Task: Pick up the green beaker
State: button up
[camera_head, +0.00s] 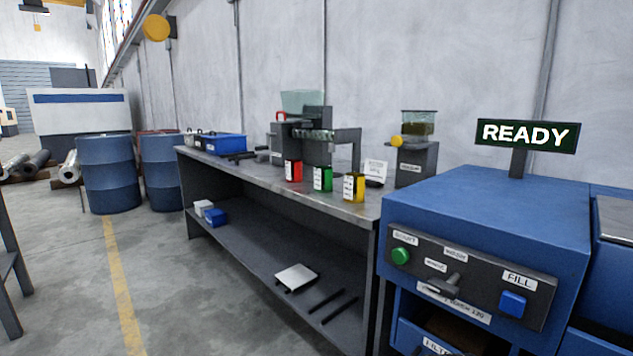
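The green beaker (323,178) stands upright on the grey workbench (258,176), near its front edge. It has a white label on its side. A red beaker (293,170) stands just to its left and a yellow beaker (354,187) to its right, with small gaps between them. My gripper is not in view.
A dispenser machine (316,141) stands behind the beakers, with a smaller one (415,155) to the right. The blue machine (490,225) with a READY sign (527,135) borders the bench's right end. Blue barrels (109,175) stand at left. The floor (190,290) in front is clear.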

aim_at(323, 174)
jog(key=u, duration=0.6)
jog(key=i, duration=0.65)
jog(key=u, duration=0.9)
jog(key=i, duration=0.95)
jog(key=z, duration=0.05)
